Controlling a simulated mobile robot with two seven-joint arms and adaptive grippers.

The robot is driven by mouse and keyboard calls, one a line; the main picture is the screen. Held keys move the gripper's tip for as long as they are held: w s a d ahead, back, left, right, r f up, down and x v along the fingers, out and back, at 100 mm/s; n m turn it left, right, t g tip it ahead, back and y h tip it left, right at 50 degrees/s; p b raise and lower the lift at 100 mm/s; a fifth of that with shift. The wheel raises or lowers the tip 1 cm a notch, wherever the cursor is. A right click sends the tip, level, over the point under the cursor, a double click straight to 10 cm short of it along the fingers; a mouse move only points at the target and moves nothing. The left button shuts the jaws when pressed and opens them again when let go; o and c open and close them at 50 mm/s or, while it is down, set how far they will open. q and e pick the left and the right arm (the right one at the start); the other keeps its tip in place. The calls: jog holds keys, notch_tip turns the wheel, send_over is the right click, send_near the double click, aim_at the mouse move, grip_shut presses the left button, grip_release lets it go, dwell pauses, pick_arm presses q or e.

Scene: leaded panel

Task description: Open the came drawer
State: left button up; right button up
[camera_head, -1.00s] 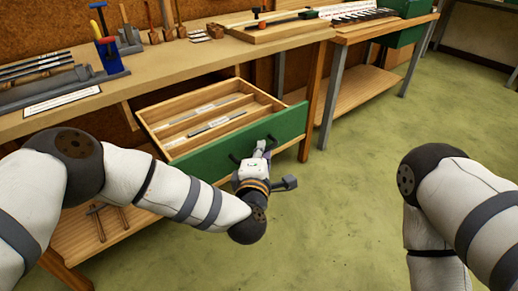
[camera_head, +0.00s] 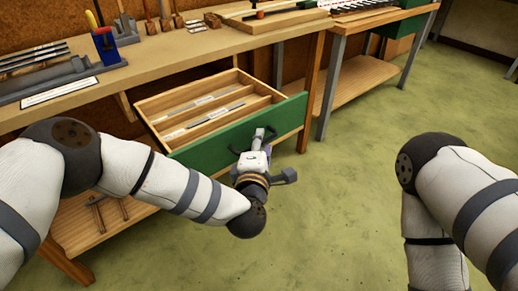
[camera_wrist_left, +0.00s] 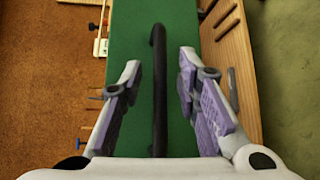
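The came drawer (camera_head: 290,121), with a green front and wooden inside, stands pulled out from under the bench in the head view. Its green front fills the middle of the left wrist view (camera_wrist_left: 130,40). The drawer's black bar handle (camera_wrist_left: 159,90) runs between my left gripper's fingers. My left gripper (camera_wrist_left: 160,60) is open, with a finger on each side of the handle and gaps between. In the head view, my left gripper (camera_head: 264,134) is at the drawer front and hides part of the handle. My right arm shows at the right, but its gripper is out of view.
Grey strips (camera_head: 215,117) lie in the drawer's compartments. The wooden bench (camera_head: 185,60) above carries tools and a blue holder (camera_head: 107,47). A lower shelf (camera_head: 95,225) is beneath. The green floor in front of the drawer is clear.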

pick_arm(q)
jog(key=v, duration=1.1)
jog(key=shift+s, duration=0.2)
jog(key=shift+r, duration=0.1)
jog(key=s+a+f+m+g+p, duration=0.1)
jog(key=s+a+f+m+g, duration=0.1)
jog(key=s+f+m+g, duration=0.25)
jog(key=s+a+f+m+g+h, duration=0.1)
jog(key=s+a+f+m+g, duration=0.15)
jog(key=s+f, duration=0.45)
jog(key=s+a+f+m+g+p, duration=0.1)
jog(key=s+a+f+m+g, duration=0.15)
jog(key=s+f+m, duration=0.35)
jog(key=s+a+m+g+y, duration=0.2)
jog(key=s+a+g, duration=0.2)
jog(key=s+a, duration=0.4)
jog(key=s+a+m+g+y, duration=0.1)
jog(key=s+a+g, duration=0.4)
jog(key=s, duration=0.9)
jog(key=a+m+p, duration=0.1)
jog(key=a, duration=0.2)
jog(key=shift+a+r+y, duration=0.25)
jog(key=shift+r+y, duration=0.05)
jog(key=shift+y, duration=0.1)
pick_arm(e)
jog(key=shift+t, duration=0.7)
jog(key=w+r, duration=0.3)
jog(key=shift+w+r, duration=0.3)
jog(key=shift+r, duration=0.05)
